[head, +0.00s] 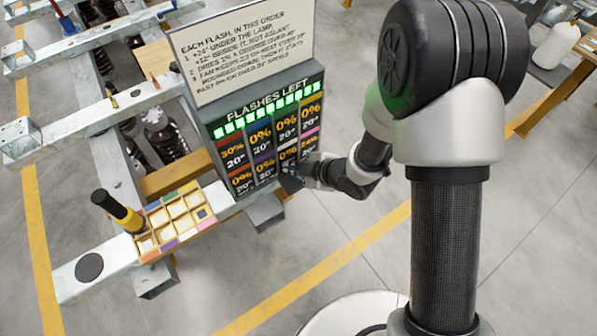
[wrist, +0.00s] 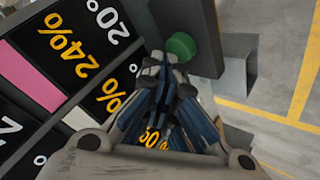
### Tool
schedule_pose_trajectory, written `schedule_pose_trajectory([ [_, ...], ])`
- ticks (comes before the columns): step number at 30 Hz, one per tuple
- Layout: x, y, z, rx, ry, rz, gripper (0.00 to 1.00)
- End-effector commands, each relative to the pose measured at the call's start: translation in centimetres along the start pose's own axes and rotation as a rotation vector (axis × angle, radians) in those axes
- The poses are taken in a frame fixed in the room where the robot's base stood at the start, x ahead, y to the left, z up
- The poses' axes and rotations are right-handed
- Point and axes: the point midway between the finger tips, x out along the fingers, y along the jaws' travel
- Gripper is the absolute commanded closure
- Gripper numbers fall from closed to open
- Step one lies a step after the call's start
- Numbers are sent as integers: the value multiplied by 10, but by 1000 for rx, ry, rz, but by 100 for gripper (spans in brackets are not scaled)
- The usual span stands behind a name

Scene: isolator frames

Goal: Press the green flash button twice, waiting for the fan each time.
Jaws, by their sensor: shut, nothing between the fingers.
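The green button (wrist: 181,46) is a round knob on a dark grey box at the upper middle of the wrist view. I cannot make it out in the head view, where my gripper covers that area. My gripper (wrist: 163,62) is shut and empty, its fingertips just below and left of the button in the picture. I cannot tell whether they touch it. In the head view my gripper (head: 291,180) is at the lower right of the display panel (head: 265,135). The panel reads "FLASHES LEFT" above a row of several lit green bars, with cells of percentages and degrees.
A white instruction sign (head: 240,45) stands above the panel. A wooden tray (head: 178,222) with several compartments lies left of it, with a black and yellow cylinder (head: 120,210) beside it. White metal beams (head: 90,107) extend left. The floor at lower right is mostly clear.

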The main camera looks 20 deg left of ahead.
Motion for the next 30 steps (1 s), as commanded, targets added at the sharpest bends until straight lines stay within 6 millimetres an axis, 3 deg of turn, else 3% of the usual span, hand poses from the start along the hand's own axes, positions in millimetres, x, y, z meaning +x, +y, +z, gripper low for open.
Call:
schedule_pose_trajectory([
  [30, 3, -2, 3, 0, 0, 0, 100],
])
